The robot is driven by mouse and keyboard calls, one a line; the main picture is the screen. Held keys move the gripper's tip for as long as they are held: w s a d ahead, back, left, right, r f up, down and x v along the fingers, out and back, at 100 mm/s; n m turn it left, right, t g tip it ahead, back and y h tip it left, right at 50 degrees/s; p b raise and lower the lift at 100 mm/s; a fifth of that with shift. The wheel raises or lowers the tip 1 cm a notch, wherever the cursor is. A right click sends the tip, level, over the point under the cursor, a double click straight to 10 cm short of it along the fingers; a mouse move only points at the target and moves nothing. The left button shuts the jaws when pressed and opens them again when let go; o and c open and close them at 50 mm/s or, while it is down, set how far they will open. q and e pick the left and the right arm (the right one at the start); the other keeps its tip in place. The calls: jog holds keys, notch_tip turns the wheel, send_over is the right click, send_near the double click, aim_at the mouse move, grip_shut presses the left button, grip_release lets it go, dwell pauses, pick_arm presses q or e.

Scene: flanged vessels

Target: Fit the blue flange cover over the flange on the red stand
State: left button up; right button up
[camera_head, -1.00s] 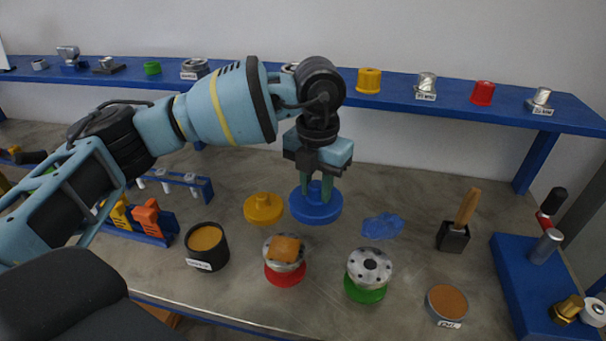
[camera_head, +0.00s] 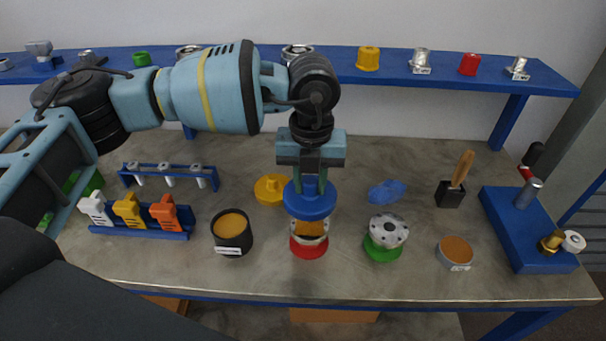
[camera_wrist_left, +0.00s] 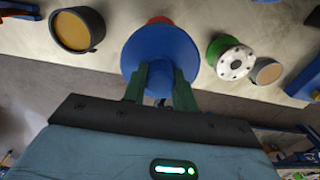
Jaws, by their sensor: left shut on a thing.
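My left gripper (camera_head: 310,186) is shut on the blue flange cover (camera_head: 309,205) and holds it flat side down, just in front of or above the red stand (camera_head: 309,248). In the head view the cover hides the top of the flange (camera_head: 296,228) on that stand. An orange-brown patch (camera_head: 312,228), block-like in the earlier view, shows on the flange below the cover's rim. Whether cover and flange touch cannot be told. In the left wrist view the cover (camera_wrist_left: 160,48) sits at the fingertips and hides most of the red stand (camera_wrist_left: 159,19). My right gripper is not in view.
A flange on a green stand (camera_head: 383,251) is to the right, a black tub (camera_head: 231,245) to the left. A yellow cover (camera_head: 269,190) and a blue cloth-like piece (camera_head: 387,192) lie behind. A round tin (camera_head: 455,262) and brush holder (camera_head: 450,195) stand farther right.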

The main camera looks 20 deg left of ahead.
aim_at(310, 198)
pick_arm(q)
jog(key=shift+s, duration=0.1)
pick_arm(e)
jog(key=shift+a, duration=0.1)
pick_arm(q)
jog(key=shift+d, duration=0.1)
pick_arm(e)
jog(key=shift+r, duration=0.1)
pick_arm(q)
jog(key=shift+r+p, duration=0.15)
jog(key=shift+p, duration=0.15)
jog(key=shift+f, duration=2.4)
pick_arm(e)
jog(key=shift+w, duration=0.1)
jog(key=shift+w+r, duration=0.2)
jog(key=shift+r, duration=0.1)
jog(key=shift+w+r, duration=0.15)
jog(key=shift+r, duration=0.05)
